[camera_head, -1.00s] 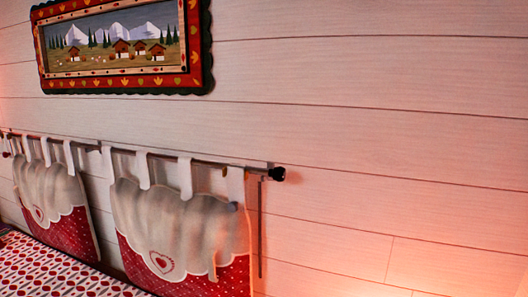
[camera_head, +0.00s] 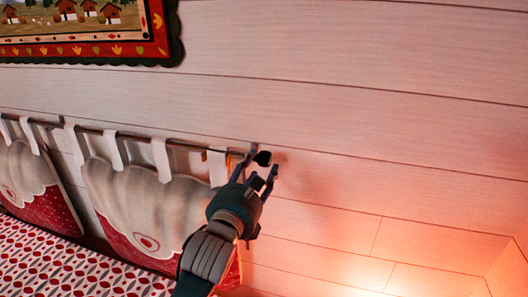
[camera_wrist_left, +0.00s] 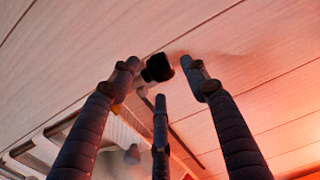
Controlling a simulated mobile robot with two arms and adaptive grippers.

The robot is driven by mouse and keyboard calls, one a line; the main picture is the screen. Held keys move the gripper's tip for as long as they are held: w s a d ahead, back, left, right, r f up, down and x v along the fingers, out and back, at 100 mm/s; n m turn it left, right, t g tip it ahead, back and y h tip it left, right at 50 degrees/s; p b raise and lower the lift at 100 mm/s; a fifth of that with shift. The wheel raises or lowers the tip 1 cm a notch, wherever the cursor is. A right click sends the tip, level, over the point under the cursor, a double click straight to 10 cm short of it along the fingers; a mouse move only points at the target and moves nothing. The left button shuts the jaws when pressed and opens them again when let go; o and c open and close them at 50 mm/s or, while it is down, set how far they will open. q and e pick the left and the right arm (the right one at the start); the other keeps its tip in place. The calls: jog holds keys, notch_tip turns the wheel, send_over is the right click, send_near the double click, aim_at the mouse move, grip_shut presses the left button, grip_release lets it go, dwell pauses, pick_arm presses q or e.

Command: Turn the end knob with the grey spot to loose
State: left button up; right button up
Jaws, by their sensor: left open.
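The dark end knob (camera_head: 262,158) sits at the right end of the curtain-style rod (camera_head: 186,144) on the wall. My left gripper (camera_head: 264,166) is open with its fingertips around the knob in the head view. In the left wrist view the knob (camera_wrist_left: 158,68) shows as a black block between the two upper fingertips, closer to the left one. A third finger (camera_wrist_left: 160,122) is below it. I cannot tell whether any finger touches the knob. No grey spot can be made out on it. My right gripper is not in view.
White hangings with red lower parts (camera_head: 135,188) hang from the rod by loops. A framed chalet picture (camera_head: 90,48) is above on the plank wall (camera_head: 350,100). A red-and-white patterned cover (camera_head: 60,265) lies below left. The wall right of the knob is clear.

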aim_at(262, 162)
pick_arm(q)
jog(key=w, duration=0.1)
jog(key=w+p, duration=0.1)
jog(key=w, duration=0.1)
jog(key=shift+w+d, duration=0.3)
jog(key=shift+d, duration=0.05)
jog(key=shift+w+d+f, duration=0.1)
jog(key=shift+w, duration=0.9)
jog(key=shift+w+d+p, duration=0.1)
jog(key=shift+w+p, duration=0.2)
jog(key=c, duration=1.1)
jog(key=shift+f, duration=0.1)
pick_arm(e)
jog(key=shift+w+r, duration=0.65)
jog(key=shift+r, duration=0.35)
